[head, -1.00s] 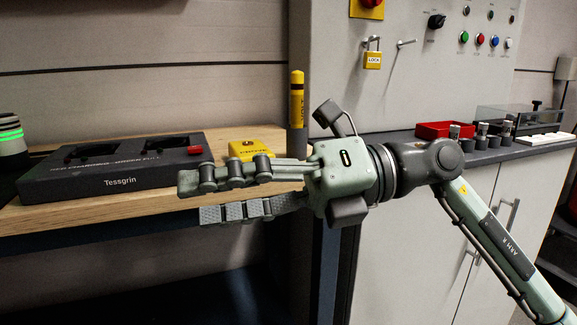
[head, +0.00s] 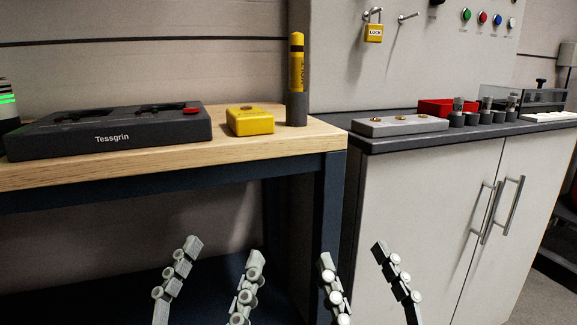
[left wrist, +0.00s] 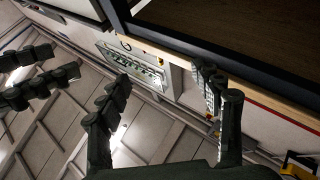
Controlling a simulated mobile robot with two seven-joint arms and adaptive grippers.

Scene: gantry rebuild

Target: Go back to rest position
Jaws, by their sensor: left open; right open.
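My left gripper (head: 222,250) is at the bottom of the head view, fingers pointing up, open and empty. In the left wrist view its fingers (left wrist: 163,80) stand apart with nothing between them. My right gripper (head: 352,252) is beside it at the bottom right of centre, also open and empty. Two finger-like parts at the left edge of the left wrist view look like those of my right gripper (left wrist: 35,80). Both grippers appear in front of and below the bench top, touching nothing visible. The arms behind the fingers are out of the head view.
The wooden bench (head: 300,140) carries a dark Tessgrin box (head: 110,132), a yellow block (head: 250,122) and a yellow-black cylinder (head: 297,80). A grey cabinet (head: 425,220) on the right holds a grey plate (head: 400,126) and red tray (head: 440,107).

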